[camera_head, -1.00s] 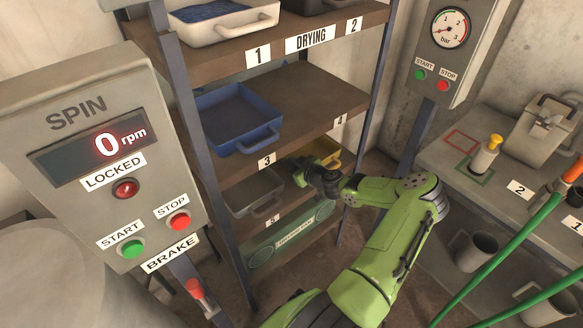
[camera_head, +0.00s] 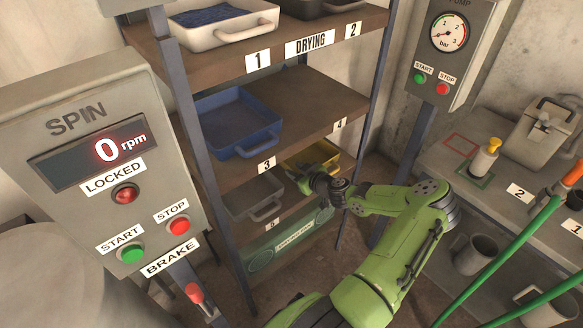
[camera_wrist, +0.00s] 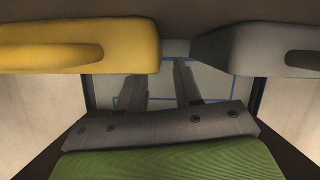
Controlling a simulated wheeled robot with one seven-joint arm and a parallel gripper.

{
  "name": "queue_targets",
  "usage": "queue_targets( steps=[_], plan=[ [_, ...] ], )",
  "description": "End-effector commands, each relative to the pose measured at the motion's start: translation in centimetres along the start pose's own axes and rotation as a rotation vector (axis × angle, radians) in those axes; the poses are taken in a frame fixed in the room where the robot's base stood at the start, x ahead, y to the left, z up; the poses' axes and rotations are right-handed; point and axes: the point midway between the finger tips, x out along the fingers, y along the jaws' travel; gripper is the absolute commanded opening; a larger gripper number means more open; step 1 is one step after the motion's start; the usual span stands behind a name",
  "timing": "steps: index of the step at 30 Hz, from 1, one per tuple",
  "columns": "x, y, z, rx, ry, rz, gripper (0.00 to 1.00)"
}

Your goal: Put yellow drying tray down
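The yellow drying tray (camera_head: 322,156) stands on the shelf below the one with the blue tray, at its right part, partly hidden by my arm. In the wrist view the yellow tray (camera_wrist: 80,46) is close at the upper left. My gripper (camera_wrist: 158,72) is open, with a clear gap between its two fingers and nothing held. It points at the space between the yellow tray and a grey tray (camera_wrist: 255,50), touching neither as far as I can tell. In the head view my gripper (camera_head: 302,183) is at the shelf's front, its fingers hard to make out.
The grey tray also shows in the head view (camera_head: 250,197), left on the same shelf. A blue tray (camera_head: 238,122) sits above it and a white tray (camera_head: 222,30) higher up. The spin panel (camera_head: 100,160) stands left; a bench (camera_head: 460,175) is at right.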

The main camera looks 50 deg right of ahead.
Motion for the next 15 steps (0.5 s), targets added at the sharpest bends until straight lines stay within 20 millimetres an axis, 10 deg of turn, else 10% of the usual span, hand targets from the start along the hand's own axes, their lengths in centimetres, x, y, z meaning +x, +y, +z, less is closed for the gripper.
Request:
queue_targets(
  steps=[7,15],
  plan=[
    [-6.7,0.1,-0.2,0.001,-0.002,0.002,0.34],
    [-9.0,0.0,-0.1,0.000,0.000,0.000,0.34]
  ],
)
